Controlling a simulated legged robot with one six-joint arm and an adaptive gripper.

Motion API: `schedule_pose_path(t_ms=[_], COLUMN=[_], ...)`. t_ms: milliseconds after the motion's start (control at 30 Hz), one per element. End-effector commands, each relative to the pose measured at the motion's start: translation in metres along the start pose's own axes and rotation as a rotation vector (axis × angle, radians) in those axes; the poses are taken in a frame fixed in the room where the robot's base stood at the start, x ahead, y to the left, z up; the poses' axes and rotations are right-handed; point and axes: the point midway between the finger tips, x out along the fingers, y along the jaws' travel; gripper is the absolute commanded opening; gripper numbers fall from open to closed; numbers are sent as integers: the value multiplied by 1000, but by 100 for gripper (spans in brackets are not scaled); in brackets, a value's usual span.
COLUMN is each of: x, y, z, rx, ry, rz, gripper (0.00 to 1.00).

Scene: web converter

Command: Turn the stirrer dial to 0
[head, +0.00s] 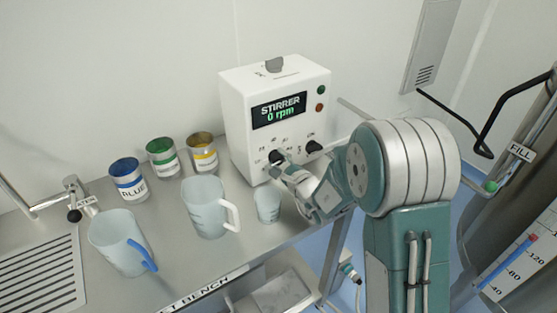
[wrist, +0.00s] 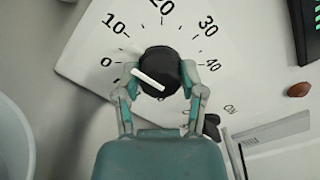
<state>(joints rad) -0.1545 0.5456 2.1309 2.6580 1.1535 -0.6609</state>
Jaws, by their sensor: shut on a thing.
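The stirrer is a white box (head: 238,95) on the bench, and its display (head: 279,110) reads "STIRRER 0 rpm". Its black dial knob (head: 276,156) is at the lower left of the front face. In the wrist view the black knob (wrist: 172,60) sits on a white scale marked 0, 10, 20, 30 and 40. The knob's white pointer bar (wrist: 149,79) slants, with its left end toward the 0 side. My gripper (wrist: 161,76) is shut on the knob, one finger on each side. In the head view my gripper (head: 285,167) partly hides the knob's lower side.
A second black knob (head: 314,147) is close to the right. A small cup (head: 267,207) stands just below my gripper. A white jug (head: 204,210), a blue-handled jug (head: 115,243) and blue (head: 128,184), green (head: 162,161) and yellow (head: 203,157) labelled cans stand to the left.

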Motion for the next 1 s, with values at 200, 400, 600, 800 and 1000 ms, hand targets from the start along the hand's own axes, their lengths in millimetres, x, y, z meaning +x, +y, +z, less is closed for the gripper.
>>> schedule_pose_path(t_ms=[200,400,600,800,1000], x=[0,0,0,0,0], y=[4,4,5,5,6], z=[0,0,0,-1,-1], rx=[-205,-385,-535,-640,-696], ry=[0,-1,-1,-2,-2], rz=[7,8,8,9,10], gripper=[5,5,5,5,5])
